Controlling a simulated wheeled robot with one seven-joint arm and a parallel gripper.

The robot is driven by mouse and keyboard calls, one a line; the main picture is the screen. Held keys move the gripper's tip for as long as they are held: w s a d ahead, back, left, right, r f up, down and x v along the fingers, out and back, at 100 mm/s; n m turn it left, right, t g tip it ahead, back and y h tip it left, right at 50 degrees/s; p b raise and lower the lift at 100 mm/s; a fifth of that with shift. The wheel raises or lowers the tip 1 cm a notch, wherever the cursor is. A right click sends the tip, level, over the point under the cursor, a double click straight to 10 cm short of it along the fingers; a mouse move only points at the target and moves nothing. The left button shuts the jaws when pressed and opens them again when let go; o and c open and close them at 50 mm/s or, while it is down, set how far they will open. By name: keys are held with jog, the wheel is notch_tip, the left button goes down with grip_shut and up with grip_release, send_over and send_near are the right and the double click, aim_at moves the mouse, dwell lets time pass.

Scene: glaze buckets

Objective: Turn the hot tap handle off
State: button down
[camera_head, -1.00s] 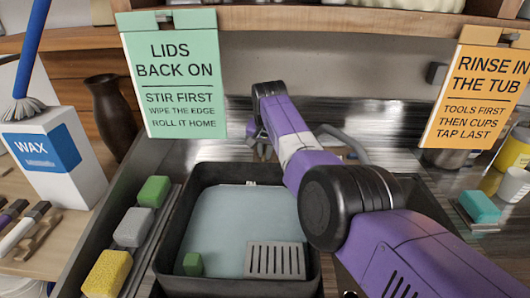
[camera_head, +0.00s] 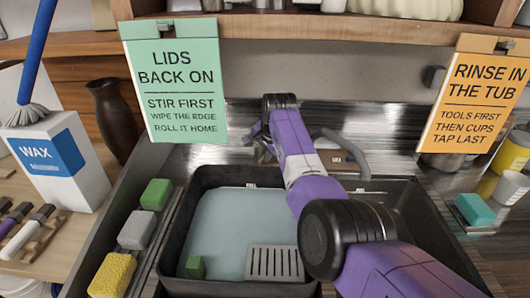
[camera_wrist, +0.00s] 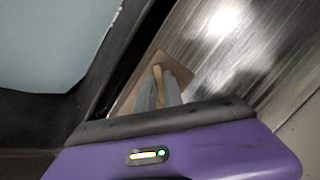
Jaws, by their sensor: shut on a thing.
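A thin brass-coloured handle (camera_wrist: 158,84) shows in the wrist view, above a copper-brown base plate (camera_wrist: 181,72). My gripper (camera_wrist: 168,90) is shut on this handle; no hot or cold mark can be made out. In the head view my arm reaches to the back edge of the sink, and its wrist mostly hides the gripper and the handle. The grey curved tap spout (camera_head: 346,146) shows just right of my arm, with a brown base near it.
A black tub (camera_head: 171,235) with blue-grey water holds a green block (camera_head: 194,267) and a slotted grey plate (camera_head: 274,263). Sponges (camera_head: 136,229) line its left side. Green (camera_head: 173,80) and orange (camera_head: 474,98) signs hang above. A wax box (camera_head: 57,160) stands at left.

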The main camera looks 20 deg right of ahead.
jog(key=m+t+p, duration=0.1)
jog(key=m, duration=0.3)
jog(key=shift+s, duration=0.1)
jog(key=shift+m+t+p, duration=0.5)
jog(key=shift+m+p, duration=0.05)
jog(key=shift+m, duration=1.95)
jog(key=c, duration=1.5)
grip_release()
jog(key=shift+o, duration=0.2)
jog(key=v, duration=0.7)
jog(key=shift+s+d+r, duration=0.15)
jog(key=shift+s+r, duration=0.1)
